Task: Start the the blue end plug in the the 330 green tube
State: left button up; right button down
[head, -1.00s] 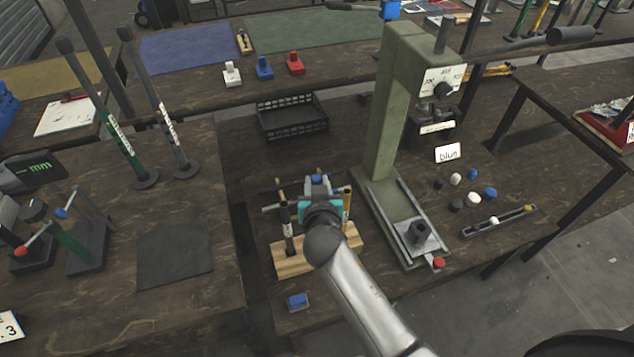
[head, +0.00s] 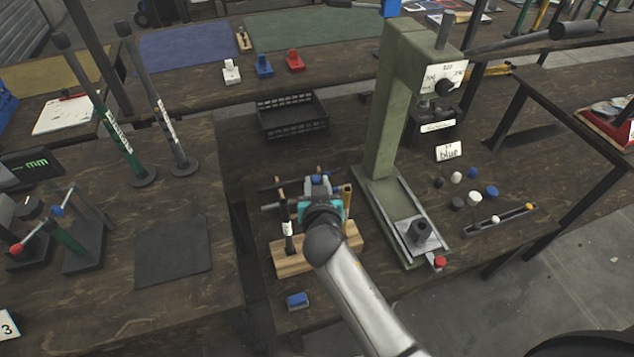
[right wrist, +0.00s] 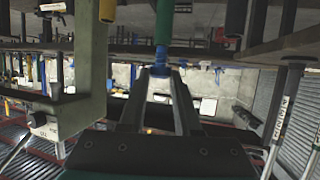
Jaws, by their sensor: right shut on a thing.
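My right gripper (head: 318,182) is over the wooden block on the middle bench. In the right wrist view its fingers (right wrist: 160,72) close on a small blue piece (right wrist: 160,54), which looks like the blue end plug. A green tube (right wrist: 163,22) lines up with the blue piece and runs to the top of that view. The two appear to meet end to end; I cannot tell whether the plug is inside the tube. In the head view my gripper and wrist hide most of the tube. My left gripper is not in view.
The wooden block (head: 292,264) also holds a hammer. A green press (head: 380,130) stands close on the right. Loose blue, white and black plugs (head: 491,191) lie beyond it. A black crate (head: 292,118) is behind, and a blue block (head: 298,301) lies in front.

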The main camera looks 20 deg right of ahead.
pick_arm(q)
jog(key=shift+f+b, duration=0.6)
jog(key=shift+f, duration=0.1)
pick_arm(e)
jog(key=shift+f, duration=0.8)
jog(key=c, duration=0.5)
grip_release()
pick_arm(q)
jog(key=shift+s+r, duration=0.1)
pick_arm(e)
jog(key=shift+r, duration=0.15)
